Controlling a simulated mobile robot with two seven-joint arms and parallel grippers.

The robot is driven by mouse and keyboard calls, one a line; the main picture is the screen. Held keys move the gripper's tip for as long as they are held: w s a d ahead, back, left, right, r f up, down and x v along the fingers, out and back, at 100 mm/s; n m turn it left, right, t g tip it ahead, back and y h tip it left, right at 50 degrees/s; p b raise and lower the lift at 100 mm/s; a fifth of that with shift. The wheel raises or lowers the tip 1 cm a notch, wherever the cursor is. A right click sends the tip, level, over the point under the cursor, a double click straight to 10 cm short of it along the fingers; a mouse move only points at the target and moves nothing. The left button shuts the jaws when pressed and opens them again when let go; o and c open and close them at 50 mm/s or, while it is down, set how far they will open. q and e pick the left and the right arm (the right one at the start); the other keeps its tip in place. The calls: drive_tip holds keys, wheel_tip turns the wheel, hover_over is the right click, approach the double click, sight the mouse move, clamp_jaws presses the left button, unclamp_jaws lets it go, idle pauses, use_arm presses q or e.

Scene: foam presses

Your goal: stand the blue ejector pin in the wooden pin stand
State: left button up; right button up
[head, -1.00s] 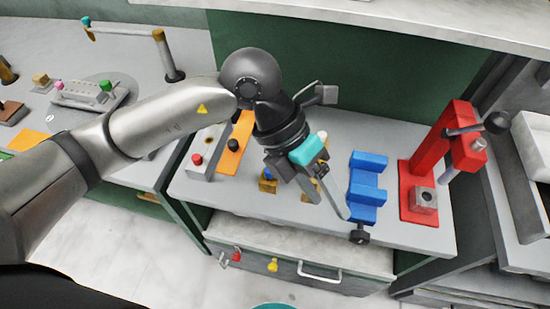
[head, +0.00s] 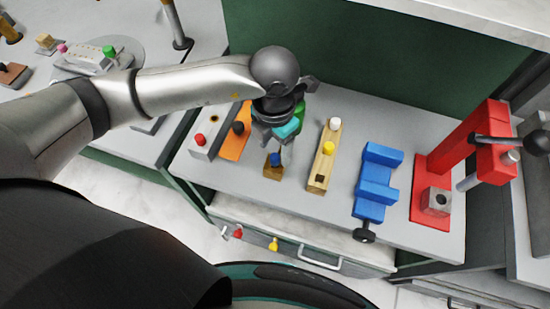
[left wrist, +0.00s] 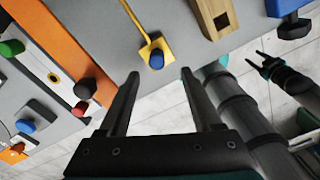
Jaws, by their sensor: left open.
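The blue ejector pin (head: 275,159) stands in a small wooden block (head: 272,173) on the bench; only its blue head shows clearly. The wooden pin stand (head: 316,182) is a long block to its right, holding a white pin (head: 335,123) and a yellow pin (head: 328,148), with an empty square hole near its front end. My left gripper (head: 283,152) is open and empty, just behind and above the blue pin. In the left wrist view the blue head (left wrist: 157,59) lies ahead between the open fingers (left wrist: 160,74). My right gripper (left wrist: 270,66) shows small at the right of that view.
A blue vise-like fixture (head: 377,180) and a red press (head: 432,180) stand right of the stand. An orange plate (head: 236,147) with a black knob and a grey box with a red button (head: 199,139) stand to the left. Bench between the block and stand is clear.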

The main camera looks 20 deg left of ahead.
sight(275, 157)
use_arm(q)
drive_tip(key=shift+w+f, duration=0.2)
drive_tip(key=shift+f, duration=1.2)
drive_tip(key=shift+w+f, duration=0.15)
drive_tip(key=shift+f, duration=1.25)
clamp_jaws()
